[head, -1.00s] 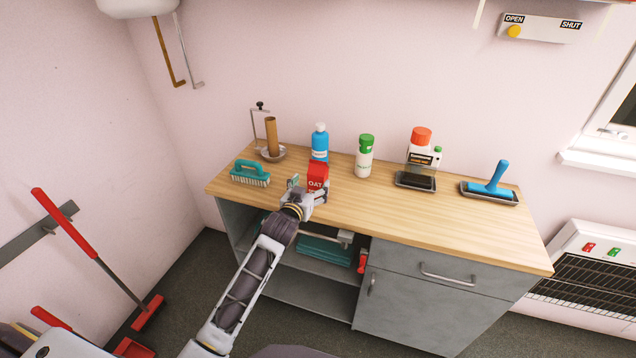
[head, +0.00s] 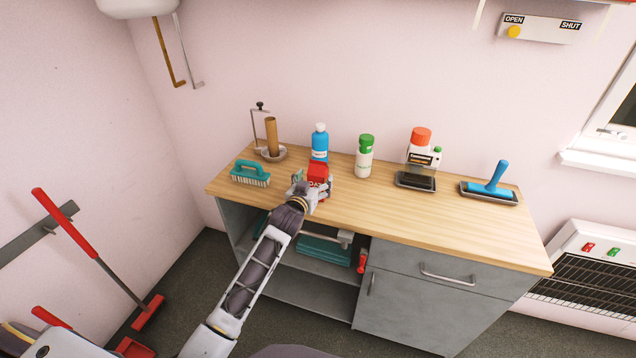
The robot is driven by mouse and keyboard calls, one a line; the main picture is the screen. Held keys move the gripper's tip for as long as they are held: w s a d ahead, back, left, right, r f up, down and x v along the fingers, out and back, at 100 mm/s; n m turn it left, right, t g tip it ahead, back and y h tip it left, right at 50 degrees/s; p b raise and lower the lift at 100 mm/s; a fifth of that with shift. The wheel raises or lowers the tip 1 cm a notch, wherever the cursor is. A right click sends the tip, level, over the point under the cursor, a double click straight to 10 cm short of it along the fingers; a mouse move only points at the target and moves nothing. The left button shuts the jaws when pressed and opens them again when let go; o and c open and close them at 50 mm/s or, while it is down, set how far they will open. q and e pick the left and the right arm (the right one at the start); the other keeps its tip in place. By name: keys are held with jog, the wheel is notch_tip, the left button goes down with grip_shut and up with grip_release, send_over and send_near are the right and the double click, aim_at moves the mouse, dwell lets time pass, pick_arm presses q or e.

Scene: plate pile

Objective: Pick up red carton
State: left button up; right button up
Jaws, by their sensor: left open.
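The red carton (head: 318,170) stands upright on the wooden worktop (head: 420,215), near its front left part. Only its top and part of its lettered front show; my gripper hides its lower part. My left gripper (head: 312,186) is open right in front of the carton, with its fingers at about the carton's sides. I cannot tell whether the fingers touch it. My right gripper is out of view.
Close behind the carton stands a blue bottle (head: 320,142). A green-capped bottle (head: 364,157) and a red-lidded container (head: 419,146) stand to the right. The worktop's front right is clear.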

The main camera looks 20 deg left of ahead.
pick_arm(q)
jog(key=shift+w+d+f, duration=0.1)
jog(key=shift+w+f, duration=0.05)
jog(key=shift+w, duration=0.8)
jog(key=shift+w+f, duration=0.15)
jog(key=shift+w, duration=0.75)
jog(key=c, duration=1)
jog(key=shift+r, duration=0.1)
jog(key=shift+r, duration=4.95)
